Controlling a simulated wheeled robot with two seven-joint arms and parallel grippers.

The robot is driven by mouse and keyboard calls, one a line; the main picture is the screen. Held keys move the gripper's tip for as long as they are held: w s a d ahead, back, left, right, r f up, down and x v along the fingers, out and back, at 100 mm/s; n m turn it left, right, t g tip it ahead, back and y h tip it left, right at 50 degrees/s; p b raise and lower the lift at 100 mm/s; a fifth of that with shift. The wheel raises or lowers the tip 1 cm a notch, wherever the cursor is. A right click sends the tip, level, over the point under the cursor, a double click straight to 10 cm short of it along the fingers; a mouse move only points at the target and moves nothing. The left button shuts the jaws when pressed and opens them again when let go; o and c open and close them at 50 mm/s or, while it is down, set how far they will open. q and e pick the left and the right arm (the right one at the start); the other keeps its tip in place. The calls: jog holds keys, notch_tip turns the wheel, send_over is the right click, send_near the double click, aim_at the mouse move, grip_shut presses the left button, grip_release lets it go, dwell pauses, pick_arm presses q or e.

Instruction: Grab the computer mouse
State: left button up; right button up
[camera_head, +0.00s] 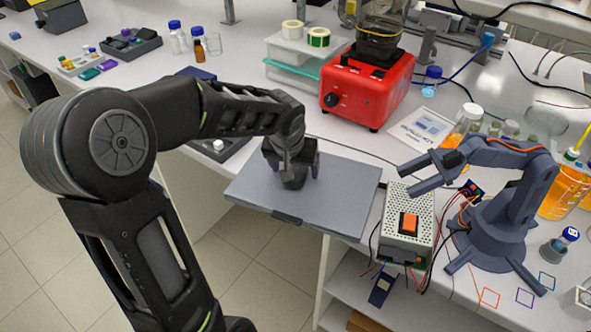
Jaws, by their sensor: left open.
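My left gripper (291,163) points down over a flat grey board (345,190) at the front edge of the bench. It is open. A small dark rounded object (293,182) shows right under and between its fingers, on the board. It may be the computer mouse, but the gripper covers most of it and I cannot tell its full shape or whether the fingers touch it. No other mouse shows clearly. My right gripper is out of view.
A red stirrer or mixer base (370,88) stands behind the board. To the right are a white power box (407,225) with loose wires and a small blue-grey desktop arm (497,220). Bottles (197,48) stand at the back left. The board's right part is clear.

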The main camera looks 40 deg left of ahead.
pick_arm(q)
jog(key=shift+c, duration=0.6)
jog(key=c, duration=1.4)
